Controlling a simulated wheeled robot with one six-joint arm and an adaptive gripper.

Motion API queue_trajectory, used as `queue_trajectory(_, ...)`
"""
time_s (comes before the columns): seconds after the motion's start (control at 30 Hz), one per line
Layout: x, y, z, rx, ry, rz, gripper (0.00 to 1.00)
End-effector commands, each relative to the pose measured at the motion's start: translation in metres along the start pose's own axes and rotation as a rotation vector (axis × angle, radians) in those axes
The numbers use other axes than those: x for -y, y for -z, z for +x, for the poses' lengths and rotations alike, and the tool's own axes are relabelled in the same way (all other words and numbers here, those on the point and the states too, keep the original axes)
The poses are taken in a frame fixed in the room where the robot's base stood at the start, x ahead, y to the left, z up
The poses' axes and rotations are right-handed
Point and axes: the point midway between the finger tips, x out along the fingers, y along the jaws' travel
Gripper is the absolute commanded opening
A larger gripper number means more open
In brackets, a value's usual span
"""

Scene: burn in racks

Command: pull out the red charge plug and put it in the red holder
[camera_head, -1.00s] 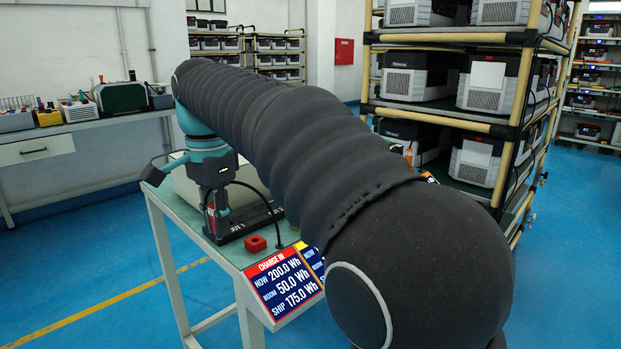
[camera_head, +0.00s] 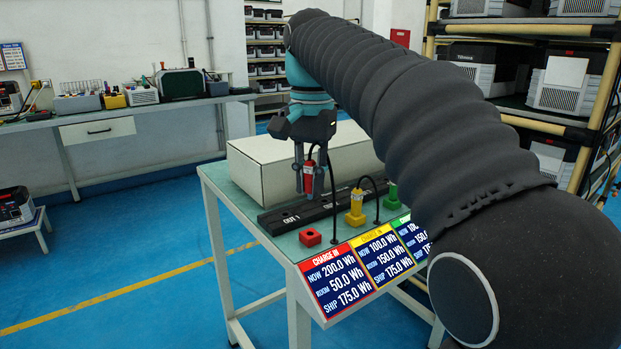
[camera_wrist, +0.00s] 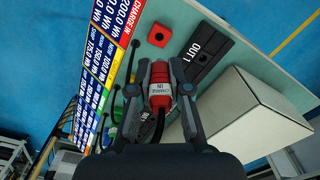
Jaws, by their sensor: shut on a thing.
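My gripper (camera_head: 308,186) is shut on the red charge plug (camera_head: 308,178), which hangs upright with its black cable. The plug appears just above the black socket strip (camera_head: 284,217), near its OUT 1 end. In the wrist view the plug's label (camera_wrist: 160,89) shows between my fingers (camera_wrist: 160,96). The red holder (camera_head: 310,237) is a small block with a hole, on the table in front of the strip. It also shows in the wrist view (camera_wrist: 159,35), beyond the plug and apart from it. The plug's lower tip is hard to make out.
A yellow plug (camera_head: 356,208) and a green plug (camera_head: 392,197) stand to the right, with looping cables. A pale box (camera_head: 262,170) lies behind the strip. Charge signs (camera_head: 338,281) line the table's front edge. A loaded rack (camera_head: 560,125) stands at right.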

Motion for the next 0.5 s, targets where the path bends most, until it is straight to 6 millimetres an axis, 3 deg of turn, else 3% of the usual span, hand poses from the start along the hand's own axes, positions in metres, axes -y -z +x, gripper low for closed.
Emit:
queue_trajectory(0.27, 0.0, 0.0, 0.006, -0.001, 0.001, 0.001, 0.0)
queue_trajectory(0.5, 0.0, 0.0, 0.022, -0.001, 0.002, 0.001, 0.0)
